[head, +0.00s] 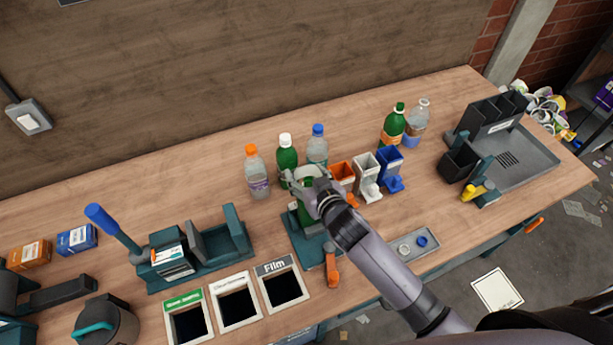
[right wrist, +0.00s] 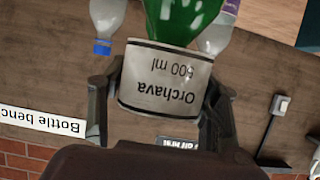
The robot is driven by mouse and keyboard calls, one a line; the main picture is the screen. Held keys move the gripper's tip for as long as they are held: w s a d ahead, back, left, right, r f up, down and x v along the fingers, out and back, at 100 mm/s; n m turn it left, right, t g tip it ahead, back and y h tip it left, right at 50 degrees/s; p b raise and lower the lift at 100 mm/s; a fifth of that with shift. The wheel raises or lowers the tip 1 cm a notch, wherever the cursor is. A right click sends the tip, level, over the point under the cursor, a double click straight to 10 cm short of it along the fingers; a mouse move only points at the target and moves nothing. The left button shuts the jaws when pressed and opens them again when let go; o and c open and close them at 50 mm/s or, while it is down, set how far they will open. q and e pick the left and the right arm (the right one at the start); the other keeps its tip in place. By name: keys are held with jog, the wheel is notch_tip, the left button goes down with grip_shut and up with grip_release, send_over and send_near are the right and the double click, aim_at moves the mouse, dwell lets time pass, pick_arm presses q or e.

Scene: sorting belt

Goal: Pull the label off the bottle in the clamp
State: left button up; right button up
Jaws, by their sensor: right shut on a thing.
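A green bottle (head: 306,213) stands upright in the teal clamp (head: 305,248) on the bench, partly hidden by my right arm. My right gripper (head: 310,180) is above it, shut on the label. In the right wrist view the white label (right wrist: 165,80), reading "Orchava 500 ml", is a ring between the two fingers. Green bottle glass (right wrist: 185,15) shows past its rim, with the picture upside down. I cannot tell whether the ring is still around the bottle's neck or clear of it. My left gripper is not in view.
Bottles with orange (head: 257,180), white (head: 286,155) and blue (head: 317,145) caps stand close behind. Small orange, white and blue dispensers (head: 365,172) are to the right. Openings, one marked Film (head: 275,266), lie in front left. A small grey tray (head: 412,246) is at the front right.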

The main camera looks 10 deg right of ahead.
jog(key=shift+r, duration=0.25)
jog(key=shift+r, duration=2.4)
jog(key=shift+r, duration=0.1)
